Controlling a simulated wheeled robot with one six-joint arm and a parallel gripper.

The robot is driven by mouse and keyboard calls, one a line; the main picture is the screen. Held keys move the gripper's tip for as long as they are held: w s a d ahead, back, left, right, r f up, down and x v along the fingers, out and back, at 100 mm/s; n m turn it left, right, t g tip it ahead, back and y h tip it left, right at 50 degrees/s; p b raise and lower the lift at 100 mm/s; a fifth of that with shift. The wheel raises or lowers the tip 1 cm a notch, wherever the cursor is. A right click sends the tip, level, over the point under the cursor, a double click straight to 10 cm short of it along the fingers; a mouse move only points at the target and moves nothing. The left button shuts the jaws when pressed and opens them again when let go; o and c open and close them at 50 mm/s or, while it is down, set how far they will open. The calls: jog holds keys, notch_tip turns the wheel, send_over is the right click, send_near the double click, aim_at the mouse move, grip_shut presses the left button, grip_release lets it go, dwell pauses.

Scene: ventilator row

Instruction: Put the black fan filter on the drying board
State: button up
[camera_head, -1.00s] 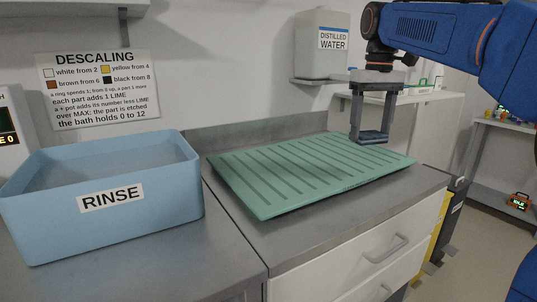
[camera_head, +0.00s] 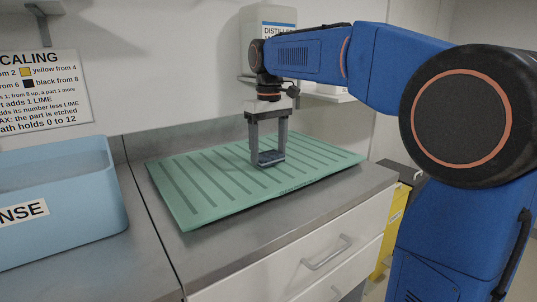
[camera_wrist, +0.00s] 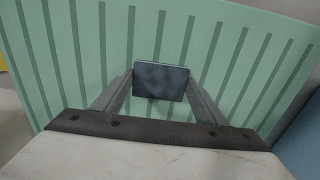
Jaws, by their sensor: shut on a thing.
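The black fan filter (camera_wrist: 162,82) is a small dark square piece with a mottled face, held between the fingers of my gripper (camera_wrist: 160,88) in the wrist view. In the head view my gripper (camera_head: 267,157) points down over the green drying board (camera_head: 200,210), and the filter (camera_head: 270,157) sits at its fingertips. The filter is at or just above the board's surface; I cannot tell if it touches. The ribbed board also fills the wrist view (camera_wrist: 60,60) behind the filter.
A blue rinse tub (camera_head: 60,185) stands left of the board. White drawers (camera_head: 320,260) are below the counter. The board shows no other parts on it.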

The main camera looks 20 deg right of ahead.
aim_at(269, 155)
jog(key=shift+f, duration=0.6)
jog(key=o, duration=1)
jog(key=shift+f, duration=0.1)
jog(key=shift+o, duration=0.2)
notch_tip(269, 155, up, 12)
jog(key=shift+s, duration=0.1)
